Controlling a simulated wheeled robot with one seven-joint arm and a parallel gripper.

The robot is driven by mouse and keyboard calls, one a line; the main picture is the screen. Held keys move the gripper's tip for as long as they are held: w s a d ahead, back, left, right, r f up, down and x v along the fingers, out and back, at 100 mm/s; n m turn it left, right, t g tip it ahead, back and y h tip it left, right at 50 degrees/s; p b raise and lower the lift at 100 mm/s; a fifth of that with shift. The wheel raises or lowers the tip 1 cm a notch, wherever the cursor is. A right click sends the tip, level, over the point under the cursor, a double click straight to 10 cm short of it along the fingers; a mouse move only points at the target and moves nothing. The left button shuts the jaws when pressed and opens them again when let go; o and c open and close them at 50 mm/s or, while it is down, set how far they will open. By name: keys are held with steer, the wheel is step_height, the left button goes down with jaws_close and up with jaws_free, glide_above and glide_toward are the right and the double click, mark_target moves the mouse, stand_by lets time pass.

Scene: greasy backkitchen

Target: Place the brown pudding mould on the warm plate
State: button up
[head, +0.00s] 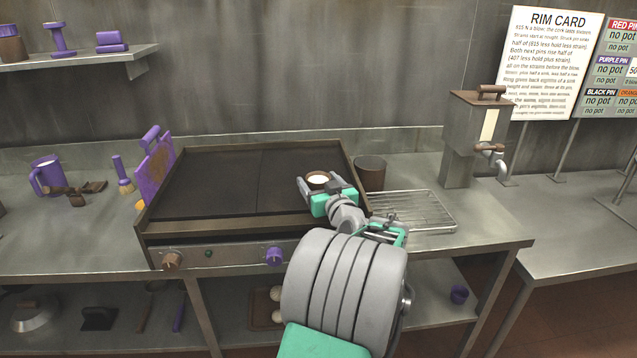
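A small brown mould (317,178) with a pale top sits between the fingers of my gripper (318,184), over the right end of the griddle. The fingers flank it closely, one at each side, and look shut on it. My gripper's body hides its lower part, so I cannot tell whether its base touches the surface. The griddle (205,182) has two dark flat plates side by side, otherwise bare. Its front panel has a brown knob (172,262) at left, a purple knob (274,256) at right and a small green light (208,253). I cannot tell which plate is warm.
A dark brown pot (370,173) and a wire rack (425,212) stand right of the griddle. An urn with a tap (472,140) is behind them. A purple board (154,172), brush (123,178) and mug (47,177) are at left. The right counter (585,215) is clear.

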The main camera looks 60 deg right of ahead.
steer(key=shift+o, duration=0.8)
steer(key=shift+r, duration=0.1)
steer(key=shift+r+p, duration=0.3)
steer(key=shift+p, duration=0.15)
steer(key=v, duration=0.3)
steer(key=b+v, duration=0.1)
steer(key=v, duration=0.7)
steer(key=shift+s+f, duration=0.15)
steer(key=shift+f, duration=0.1)
steer(key=shift+s+a, duration=0.3)
steer(key=shift+r, duration=0.1)
